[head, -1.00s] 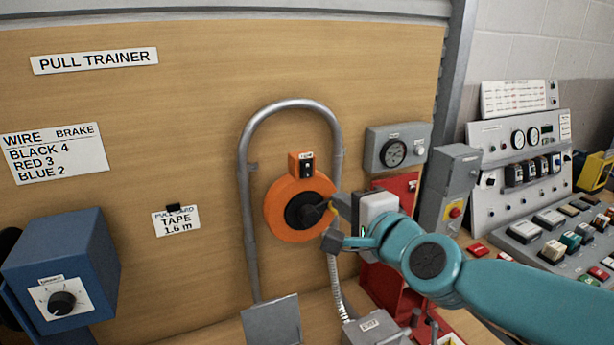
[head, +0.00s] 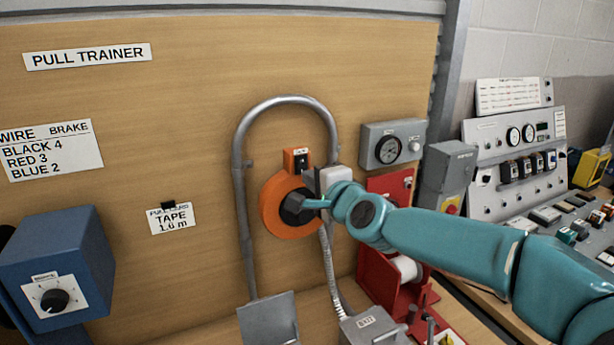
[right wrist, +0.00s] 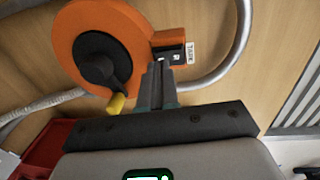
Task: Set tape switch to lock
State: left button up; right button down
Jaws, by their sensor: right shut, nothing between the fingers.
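The orange tape reel (head: 274,213) is mounted on the wooden board, with a black hub and crank (head: 297,207). The tape switch (head: 301,158) is a small black switch in an orange housing on top of the reel. In the right wrist view the switch (right wrist: 172,55) sits beside a TAPE label, just beyond my fingertips. My right gripper (head: 316,181) is shut and empty, close to the switch; it also shows in the right wrist view (right wrist: 159,70). I cannot tell whether the tips touch the switch. Its setting is too small to read. My left gripper is out of view.
A bent grey pipe (head: 238,190) arches around the reel. A yellow crank knob (right wrist: 116,103) is close to my fingers. A grey gauge box (head: 407,141) and a red stand (head: 372,262) are at right. A blue brake box (head: 60,255) is at lower left.

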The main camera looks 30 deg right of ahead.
aim_at(302, 166)
jog(key=shift+w+d, duration=0.2)
jog(key=shift+w, duration=0.65)
jog(key=shift+w+f, duration=0.15)
jog(key=shift+w, duration=0.3)
